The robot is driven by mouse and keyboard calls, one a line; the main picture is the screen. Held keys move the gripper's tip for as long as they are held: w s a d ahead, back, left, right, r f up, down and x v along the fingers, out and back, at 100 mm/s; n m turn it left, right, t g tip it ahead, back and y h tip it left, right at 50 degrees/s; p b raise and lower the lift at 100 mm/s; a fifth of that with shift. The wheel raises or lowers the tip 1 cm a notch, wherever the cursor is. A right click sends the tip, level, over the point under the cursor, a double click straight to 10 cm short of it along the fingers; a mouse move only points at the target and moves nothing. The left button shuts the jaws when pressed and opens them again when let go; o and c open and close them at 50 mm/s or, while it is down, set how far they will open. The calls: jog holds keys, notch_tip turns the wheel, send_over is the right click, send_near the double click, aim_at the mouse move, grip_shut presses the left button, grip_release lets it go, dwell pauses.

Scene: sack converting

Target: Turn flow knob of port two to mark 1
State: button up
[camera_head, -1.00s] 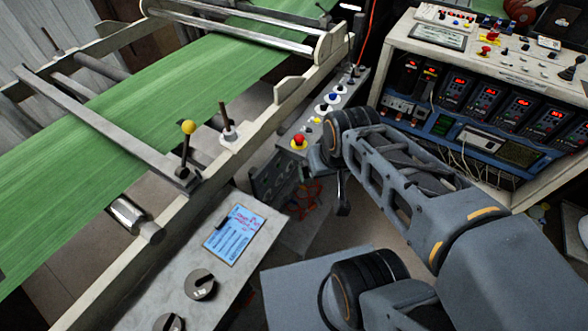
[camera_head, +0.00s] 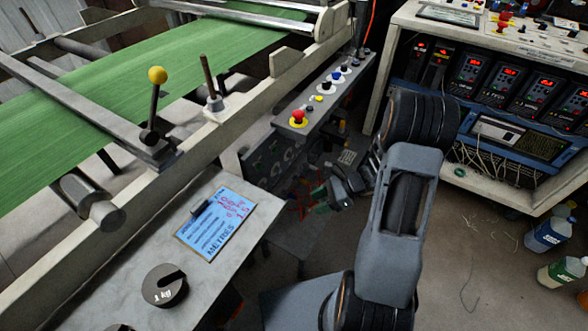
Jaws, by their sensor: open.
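A black round knob (camera_head: 165,285) with a notch and small white lettering sits on the pale panel at the lower left. A second dark knob (camera_head: 120,327) is cut by the bottom edge. I cannot tell which knob belongs to port two, and no mark 1 is readable. The dark side face of a grey control box (camera_head: 268,165) carries small fittings too unclear to identify. My gripper (camera_head: 338,192) is low in the middle, right of that side face, partly behind my arm. It is open, apart from both knobs; its fingertips are hard to make out.
A blue label card (camera_head: 216,225) lies on the pale panel. A red button (camera_head: 298,118) tops the control box. A yellow-knobbed lever (camera_head: 157,76) stands beside the green web (camera_head: 100,105). An instrument rack (camera_head: 490,120) stands right; bottles (camera_head: 549,234) are on the floor.

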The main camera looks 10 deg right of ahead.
jog(key=w+d+f+m+t+y+b, duration=0.25)
jog(key=w+f+m+t, duration=0.35)
jog(key=m, duration=0.3)
jog(key=m+t+h+p, duration=0.1)
jog(key=m+t+h, duration=0.1)
jog(key=m+t, duration=0.55)
send_near(290, 155)
jog(key=w+a+m+g+b, duration=0.1)
jog(key=w+a+m+b, duration=0.1)
jog(key=w+a, duration=0.3)
jog(key=shift+w, duration=1.05)
jog(key=shift+d, duration=0.1)
grip_shut()
